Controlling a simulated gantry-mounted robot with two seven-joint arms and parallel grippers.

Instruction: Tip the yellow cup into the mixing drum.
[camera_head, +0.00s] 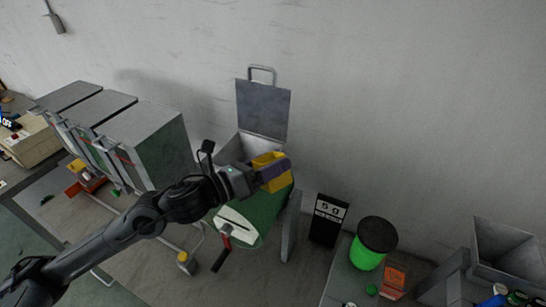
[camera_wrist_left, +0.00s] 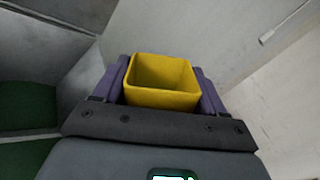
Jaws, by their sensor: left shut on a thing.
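The yellow cup (camera_head: 268,158) is held by my left gripper (camera_head: 272,170) over the mixing drum in the head view. In the left wrist view the cup (camera_wrist_left: 163,82) sits between the purple fingers of the left gripper (camera_wrist_left: 163,88), with its square opening facing the camera; no contents can be made out. The green mixing drum (camera_head: 262,212) stands below, with its grey lid (camera_head: 263,108) raised against the wall. The cup and gripper cover part of the drum's opening. My right gripper does not show.
Grey hoppers (camera_head: 150,140) on a frame stand left of the drum. A black box with a display (camera_head: 328,220), a green bucket (camera_head: 366,255) and an orange box (camera_head: 394,279) are to the right. A grey bin (camera_head: 510,250) is far right.

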